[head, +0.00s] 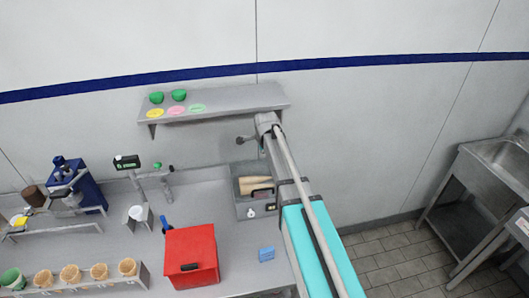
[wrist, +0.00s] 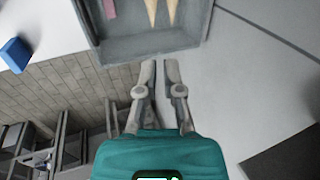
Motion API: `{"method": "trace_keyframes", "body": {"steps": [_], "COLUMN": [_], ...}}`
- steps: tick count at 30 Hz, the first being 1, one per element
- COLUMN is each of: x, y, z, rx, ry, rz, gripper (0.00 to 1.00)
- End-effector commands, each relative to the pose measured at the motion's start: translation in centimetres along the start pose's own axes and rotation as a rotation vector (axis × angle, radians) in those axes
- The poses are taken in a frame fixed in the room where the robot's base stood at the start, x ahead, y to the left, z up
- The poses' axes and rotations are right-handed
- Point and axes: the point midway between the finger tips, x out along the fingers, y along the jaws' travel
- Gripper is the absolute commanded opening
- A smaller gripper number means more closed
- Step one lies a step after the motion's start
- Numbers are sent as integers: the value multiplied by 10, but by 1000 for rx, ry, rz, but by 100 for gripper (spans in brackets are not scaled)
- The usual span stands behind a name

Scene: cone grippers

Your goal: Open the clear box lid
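The box (head: 241,208) stands on the counter beside my arm in the head view, with tan cones (head: 256,184) inside. A dark handle-like shape (head: 262,191) shows over it; I cannot make out the clear lid itself. In the wrist view the box's grey wall (wrist: 150,44) is at the top, with two cone tips and a pink piece inside. My gripper (wrist: 160,68) has its fingers a narrow gap apart, with nothing visible between them. The fingertips appear just outside the box's edge; contact cannot be told.
A red box (head: 190,250) and a small blue block (head: 266,254) sit on the counter (head: 228,262). A rack of cups (head: 70,276) is at the left. A wall shelf (head: 235,98) with green bowls is above. A sink (head: 505,155) stands at the right.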

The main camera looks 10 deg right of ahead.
Motion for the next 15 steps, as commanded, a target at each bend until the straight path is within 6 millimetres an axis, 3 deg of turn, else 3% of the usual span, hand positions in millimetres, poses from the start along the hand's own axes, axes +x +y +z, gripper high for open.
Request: {"method": "trace_keyframes", "body": {"steps": [1,5,13,15], "x": [0,0,0,0], "y": [0,0,0,0], "z": [0,0,0,0], "rx": [0,0,0,-1], "ry": [0,0,0,0], "rz": [0,0,0,0], "gripper": [27,51,51,38]}}
